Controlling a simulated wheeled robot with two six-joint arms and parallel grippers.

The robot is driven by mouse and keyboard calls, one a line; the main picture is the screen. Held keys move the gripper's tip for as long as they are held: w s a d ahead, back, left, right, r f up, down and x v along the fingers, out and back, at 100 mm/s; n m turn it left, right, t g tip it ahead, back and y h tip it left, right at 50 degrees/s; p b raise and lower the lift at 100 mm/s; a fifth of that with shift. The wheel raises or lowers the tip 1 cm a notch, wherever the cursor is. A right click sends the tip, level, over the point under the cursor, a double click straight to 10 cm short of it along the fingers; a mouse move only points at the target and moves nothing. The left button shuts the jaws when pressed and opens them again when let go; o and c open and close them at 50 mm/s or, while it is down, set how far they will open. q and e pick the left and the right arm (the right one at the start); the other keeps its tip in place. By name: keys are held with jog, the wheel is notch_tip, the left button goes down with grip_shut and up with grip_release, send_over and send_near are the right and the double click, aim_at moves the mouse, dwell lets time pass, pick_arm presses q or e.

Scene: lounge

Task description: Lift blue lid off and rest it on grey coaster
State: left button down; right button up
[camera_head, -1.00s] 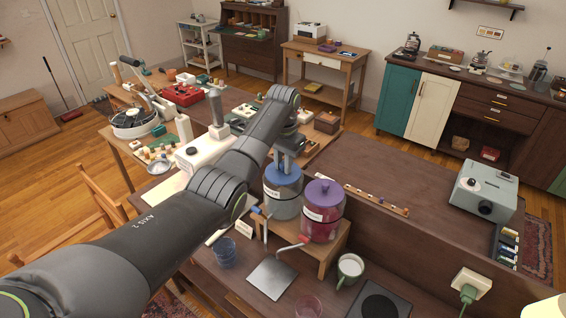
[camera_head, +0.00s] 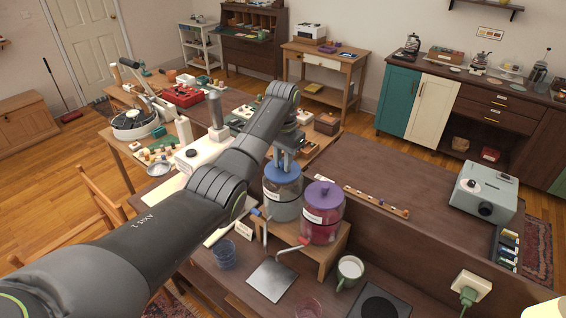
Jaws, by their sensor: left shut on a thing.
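The blue lid (camera_head: 282,174) is at the top of a clear jar (camera_head: 283,206) on a small wooden stand. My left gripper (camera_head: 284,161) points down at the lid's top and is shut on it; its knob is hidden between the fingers. I cannot tell whether there is a gap between lid and jar. A flat grey square (camera_head: 272,281), which looks like the grey coaster, lies bare on the tabletop in front of the stand. My right gripper is not in view.
A red-filled jar with a purple lid (camera_head: 323,191) stands close on the right. Two taps (camera_head: 292,249) stick out in front of the jars. A blue glass (camera_head: 224,254), a green mug (camera_head: 350,271) and a dark square plate (camera_head: 383,302) stand around the grey square.

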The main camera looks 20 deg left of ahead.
pick_arm(q)
jog(key=shift+r, duration=1.8)
jog(key=shift+a, duration=0.1)
